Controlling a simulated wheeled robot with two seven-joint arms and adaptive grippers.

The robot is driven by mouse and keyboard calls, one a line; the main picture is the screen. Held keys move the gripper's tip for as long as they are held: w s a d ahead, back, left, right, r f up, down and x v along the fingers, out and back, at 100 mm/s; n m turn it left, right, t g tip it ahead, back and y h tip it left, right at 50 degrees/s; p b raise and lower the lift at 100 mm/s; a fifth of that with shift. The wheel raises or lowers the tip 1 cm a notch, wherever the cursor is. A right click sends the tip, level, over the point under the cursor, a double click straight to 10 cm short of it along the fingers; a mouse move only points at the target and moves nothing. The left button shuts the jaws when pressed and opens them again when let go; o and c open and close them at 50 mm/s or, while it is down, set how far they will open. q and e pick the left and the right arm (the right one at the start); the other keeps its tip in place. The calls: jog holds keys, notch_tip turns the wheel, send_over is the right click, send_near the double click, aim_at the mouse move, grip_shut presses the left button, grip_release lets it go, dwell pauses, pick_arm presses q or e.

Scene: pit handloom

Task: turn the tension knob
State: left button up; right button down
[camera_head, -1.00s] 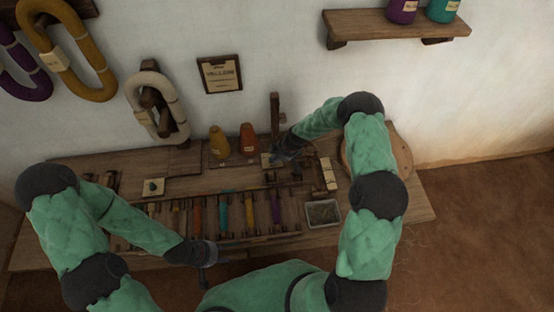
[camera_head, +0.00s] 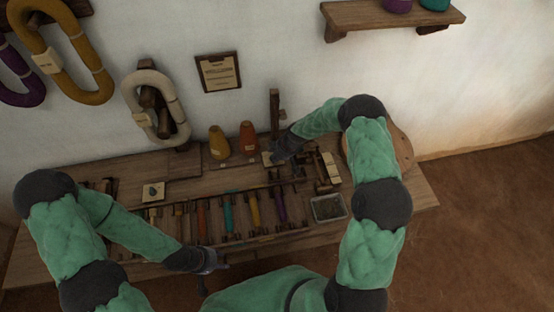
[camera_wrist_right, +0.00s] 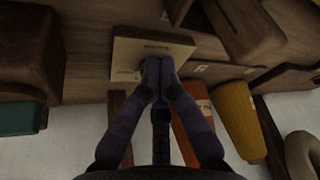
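A pale lettered plate (camera_wrist_right: 182,47) fills the middle of the right wrist view; in the head view its edge (camera_head: 266,160) shows under my right gripper (camera_head: 276,159). In the right wrist view the fingertips of my right gripper (camera_wrist_right: 159,68) lie side by side, closed together, over this plate. A dark patch shows just left of the tips; I cannot tell whether it is the tension knob or shadow. No knob is clearly visible between the fingers. My left gripper (camera_head: 212,262) hangs near the bench's front edge, apart from the plate; its finger opening is too small to tell.
An orange cone (camera_head: 248,138) and a yellow cone (camera_head: 219,143) stand left of my right gripper. A wooden post (camera_head: 274,112) rises behind it. Coloured spools lie along the loom bench (camera_head: 50,258). A grey tray (camera_head: 328,208) stands at the right.

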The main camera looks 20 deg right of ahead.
jog(key=shift+a, duration=0.25)
pick_arm(q)
jog(key=shift+f, duration=0.4)
pick_arm(e)
jog(key=shift+w, duration=0.1)
pick_arm(q)
jog(key=shift+b, duration=0.35)
